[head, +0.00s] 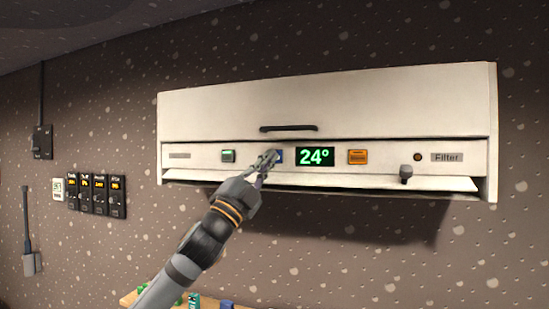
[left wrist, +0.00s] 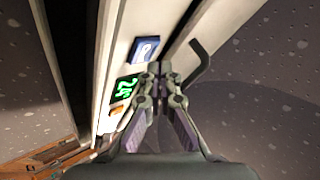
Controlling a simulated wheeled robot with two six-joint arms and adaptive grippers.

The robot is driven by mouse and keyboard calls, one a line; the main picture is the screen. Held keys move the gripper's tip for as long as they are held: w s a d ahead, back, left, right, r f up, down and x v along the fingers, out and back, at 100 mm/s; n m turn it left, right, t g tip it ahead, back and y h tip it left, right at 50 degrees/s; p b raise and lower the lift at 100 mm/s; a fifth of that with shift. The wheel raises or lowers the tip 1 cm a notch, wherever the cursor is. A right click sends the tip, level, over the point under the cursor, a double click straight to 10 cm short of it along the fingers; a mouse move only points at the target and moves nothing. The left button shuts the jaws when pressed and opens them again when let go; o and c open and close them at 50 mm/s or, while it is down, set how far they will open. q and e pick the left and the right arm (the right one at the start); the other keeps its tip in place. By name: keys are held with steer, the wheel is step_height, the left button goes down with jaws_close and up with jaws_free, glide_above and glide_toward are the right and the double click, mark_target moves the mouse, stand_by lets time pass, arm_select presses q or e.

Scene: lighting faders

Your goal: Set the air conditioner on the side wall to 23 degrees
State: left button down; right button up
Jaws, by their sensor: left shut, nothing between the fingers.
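The white air conditioner (head: 330,104) is on the wall. Its green display (head: 315,157) reads 24°; the display also shows in the left wrist view (left wrist: 124,89). A blue button (head: 280,156) is left of the display, partly behind my left gripper; it shows in the left wrist view (left wrist: 146,50). An orange button (head: 358,157) is right of the display. My left gripper (head: 270,154) is shut and empty, with its tips close to the blue button. I cannot tell whether they touch it. My right gripper is not in view.
A green button (head: 228,156) is at the panel's left. A dark handle (head: 288,128) sticks out above the panel, and a knob (head: 405,173) and Filter label (head: 447,157) are at the right. Several dark wall modules (head: 101,195) hang at the left. A wooden surface (head: 128,299) lies below.

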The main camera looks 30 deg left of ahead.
arm_select(q)
steer(key=shift+h, duration=0.3)
steer(key=shift+w+a+p, duration=0.1)
steer(key=shift+w+p, duration=0.35)
steer(key=shift+w+a+p, duration=0.1)
steer(key=shift+w+p, duration=0.2)
steer(key=shift+p, duration=0.15)
stand_by(0.6)
steer(key=shift+s+d+b, duration=0.2)
steer(key=shift+s+b, duration=0.55)
steer(key=shift+b, duration=0.1)
